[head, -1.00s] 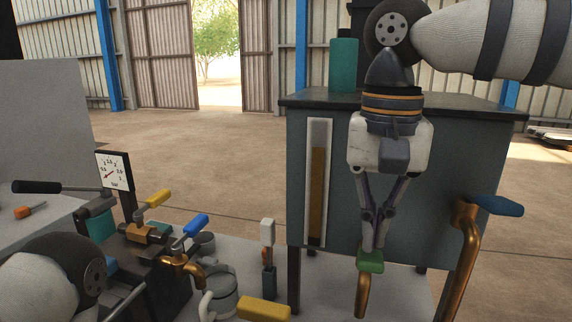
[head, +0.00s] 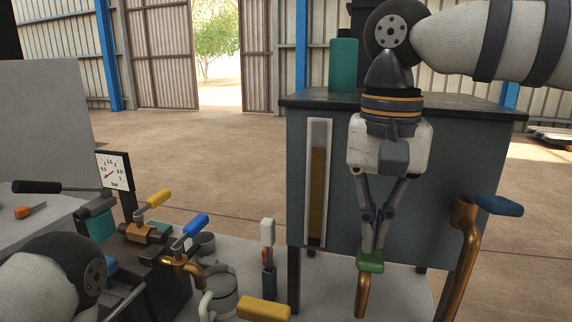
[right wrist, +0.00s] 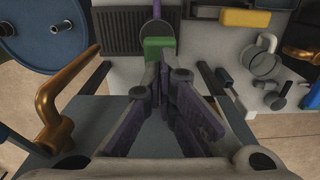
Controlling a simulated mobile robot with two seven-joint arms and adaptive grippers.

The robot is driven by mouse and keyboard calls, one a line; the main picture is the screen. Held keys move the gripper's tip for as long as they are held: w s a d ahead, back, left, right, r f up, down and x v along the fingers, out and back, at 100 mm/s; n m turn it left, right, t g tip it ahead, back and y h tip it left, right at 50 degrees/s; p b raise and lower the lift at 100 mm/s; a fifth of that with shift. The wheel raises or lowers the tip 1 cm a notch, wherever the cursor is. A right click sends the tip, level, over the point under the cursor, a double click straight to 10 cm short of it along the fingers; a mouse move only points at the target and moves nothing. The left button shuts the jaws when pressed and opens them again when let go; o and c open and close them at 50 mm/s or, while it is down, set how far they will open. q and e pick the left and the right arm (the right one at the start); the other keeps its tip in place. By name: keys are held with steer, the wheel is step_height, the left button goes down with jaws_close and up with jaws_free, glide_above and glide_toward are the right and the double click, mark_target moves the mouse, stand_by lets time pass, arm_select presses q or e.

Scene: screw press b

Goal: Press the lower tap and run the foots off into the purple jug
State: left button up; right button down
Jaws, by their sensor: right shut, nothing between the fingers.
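The lower tap is a green block (head: 371,261) on a short copper spout (head: 362,295) at the front of the grey tank (head: 430,170). My right gripper (head: 372,247) points down with its fingers closed, empty, and its tips at the top of the green block. The right wrist view shows the closed fingers (right wrist: 165,62) beside the green block (right wrist: 158,48); I cannot tell if it is pushed down. A slim purple part (right wrist: 155,27) shows just beyond the block, perhaps the purple jug; most of it is hidden. My left gripper is out of view.
A sight glass (head: 317,185) on the tank holds a brown column. A blue-handled tap (head: 497,205) on a copper pipe stands at right. A yellow handle (head: 264,308), a grey mug (head: 222,298) and a valve block with a gauge (head: 115,171) are at left.

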steer(key=shift+f, duration=2.05)
stand_by(6.0)
